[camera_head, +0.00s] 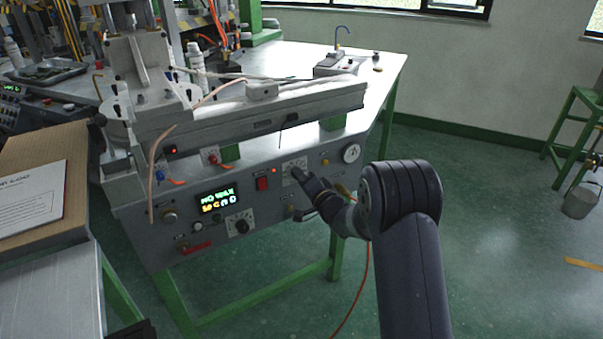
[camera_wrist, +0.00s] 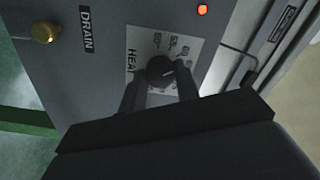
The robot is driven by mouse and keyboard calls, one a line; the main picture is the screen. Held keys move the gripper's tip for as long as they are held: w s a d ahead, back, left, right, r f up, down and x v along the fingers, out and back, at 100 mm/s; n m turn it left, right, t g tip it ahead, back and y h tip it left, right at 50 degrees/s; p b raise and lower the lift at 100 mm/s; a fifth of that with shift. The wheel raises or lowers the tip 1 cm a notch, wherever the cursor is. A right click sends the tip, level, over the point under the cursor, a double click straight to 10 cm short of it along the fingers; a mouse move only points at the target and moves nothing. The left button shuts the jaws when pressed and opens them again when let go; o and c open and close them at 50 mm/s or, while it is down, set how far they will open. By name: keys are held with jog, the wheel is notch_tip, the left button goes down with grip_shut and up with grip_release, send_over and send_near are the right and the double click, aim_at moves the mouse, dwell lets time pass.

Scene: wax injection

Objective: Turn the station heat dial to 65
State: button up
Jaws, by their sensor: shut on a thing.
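The heat dial (camera_wrist: 159,70) is a round black knob on a white scale plate (camera_wrist: 165,45) marked HEAT in the wrist view. Scale numbers around 50 and 60 show beside it; the exact setting is too small to read surely. My gripper (camera_wrist: 158,84) is shut on the dial, one dark finger on each side. In the head view my gripper (camera_head: 305,180) reaches the front panel of the station (camera_head: 262,215) from the right and hides most of the dial. The lower part of the scale is hidden behind my fingers.
A lit display (camera_head: 215,200), a red switch (camera_head: 262,183), another black knob (camera_head: 242,226) and a pressure gauge (camera_head: 351,153) sit on the same panel. In the wrist view, a brass knob (camera_wrist: 45,32) marked DRAIN and an orange lamp (camera_wrist: 202,10) are near the dial.

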jog(key=shift+m+p, duration=0.85)
jog(key=shift+m, duration=1.35)
jog(key=o, duration=1)
jog(key=shift+c, duration=0.2)
jog(key=shift+d, duration=0.1)
jog(key=v, duration=1)
jog(key=shift+s+d, duration=0.2)
jog(key=shift+s, duration=0.1)
